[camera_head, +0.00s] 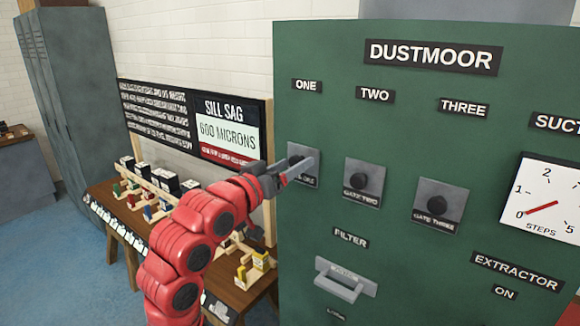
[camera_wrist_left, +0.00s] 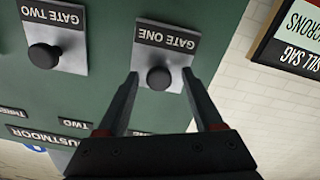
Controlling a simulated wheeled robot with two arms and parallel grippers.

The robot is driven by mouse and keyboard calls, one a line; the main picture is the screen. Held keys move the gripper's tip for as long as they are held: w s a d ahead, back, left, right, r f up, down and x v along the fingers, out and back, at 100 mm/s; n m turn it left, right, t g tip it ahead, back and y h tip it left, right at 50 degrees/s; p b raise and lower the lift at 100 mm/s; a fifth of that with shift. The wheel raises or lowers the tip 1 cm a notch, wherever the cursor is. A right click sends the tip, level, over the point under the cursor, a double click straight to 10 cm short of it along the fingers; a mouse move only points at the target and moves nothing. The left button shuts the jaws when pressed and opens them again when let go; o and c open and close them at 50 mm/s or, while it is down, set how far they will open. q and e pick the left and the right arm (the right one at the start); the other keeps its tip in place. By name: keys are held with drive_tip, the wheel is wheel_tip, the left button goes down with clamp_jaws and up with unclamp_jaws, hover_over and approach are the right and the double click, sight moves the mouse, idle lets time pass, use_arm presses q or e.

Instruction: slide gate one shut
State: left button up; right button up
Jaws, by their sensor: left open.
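The gate one plate (camera_head: 299,151) is a grey metal slide on the green cabinet (camera_head: 400,110), under the label ONE (camera_head: 306,86). My left gripper (camera_head: 300,168) is in front of this plate and hides most of its knob. The left wrist view is upside down and shows the round black gate one knob (camera_wrist_left: 159,78) on its plate (camera_wrist_left: 176,51). In that view the fingertips of my left gripper (camera_wrist_left: 160,75) stand one on each side of the knob. The gripper is open, with gaps between fingers and knob. My right gripper is not in view.
The gate two plate (camera_head: 360,196) and gate three plate (camera_head: 437,227) stand to the right. A bench (camera_head: 103,197) with small wooden items and a sign board (camera_head: 190,120) are at the left.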

use_arm(q)
drive_tip(key=shift+s, duration=0.1)
drive_tip(key=b+v, duration=0.6)
drive_tip(key=v, duration=1.1)
drive_tip(key=shift+a, duration=0.1)
